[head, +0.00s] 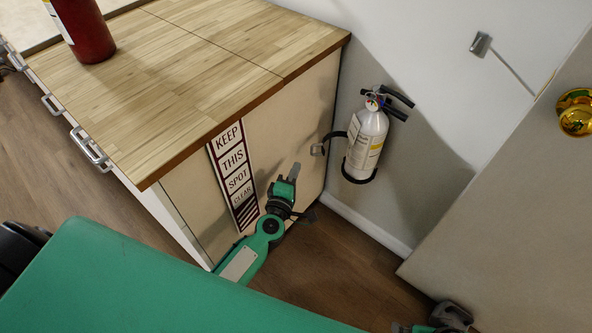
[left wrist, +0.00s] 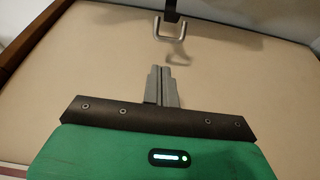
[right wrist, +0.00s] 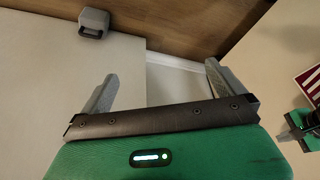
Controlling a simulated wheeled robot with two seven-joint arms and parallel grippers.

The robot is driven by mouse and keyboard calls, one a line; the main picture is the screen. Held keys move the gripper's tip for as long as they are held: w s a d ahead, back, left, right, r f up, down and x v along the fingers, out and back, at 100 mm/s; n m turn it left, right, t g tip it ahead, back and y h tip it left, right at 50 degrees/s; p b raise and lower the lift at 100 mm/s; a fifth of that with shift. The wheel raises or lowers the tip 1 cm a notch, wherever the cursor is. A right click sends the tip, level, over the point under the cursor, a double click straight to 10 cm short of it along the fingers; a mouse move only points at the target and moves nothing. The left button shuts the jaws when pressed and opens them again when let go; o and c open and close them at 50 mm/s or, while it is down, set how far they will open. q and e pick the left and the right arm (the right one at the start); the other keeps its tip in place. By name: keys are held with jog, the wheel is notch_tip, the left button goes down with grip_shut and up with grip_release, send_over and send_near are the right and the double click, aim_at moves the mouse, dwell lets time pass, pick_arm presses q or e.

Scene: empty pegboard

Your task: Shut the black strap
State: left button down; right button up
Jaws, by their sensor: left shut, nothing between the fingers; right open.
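The black strap (head: 335,136) belongs to the holder of a white fire extinguisher (head: 366,140) on the wall. Its upper band stands out to the left, away from the extinguisher, with a metal clasp (head: 318,149) at its end. A lower black band (head: 357,178) curves round the extinguisher's base. My left gripper (head: 296,168) is below and left of the clasp, in front of the cabinet side. In the left wrist view its fingers (left wrist: 161,70) are shut and empty, with the U-shaped clasp (left wrist: 171,30) ahead, apart from them. My right gripper (right wrist: 162,75) is open and empty, low beside the door.
A wood-topped cabinet (head: 190,80) with a warning sign (head: 234,175) stands left of the extinguisher. A red cylinder (head: 82,28) is on top. A grey door (head: 520,190) with a brass knob (head: 576,112) stands at right. A wall-mounted doorstop (head: 481,44) juts out above.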

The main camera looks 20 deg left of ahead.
pick_arm(q)
jog(key=w, duration=0.8)
jog(key=shift+b, duration=0.3)
pick_arm(e)
jog(key=shift+s+r, duration=0.1)
jog(key=shift+r, duration=0.65)
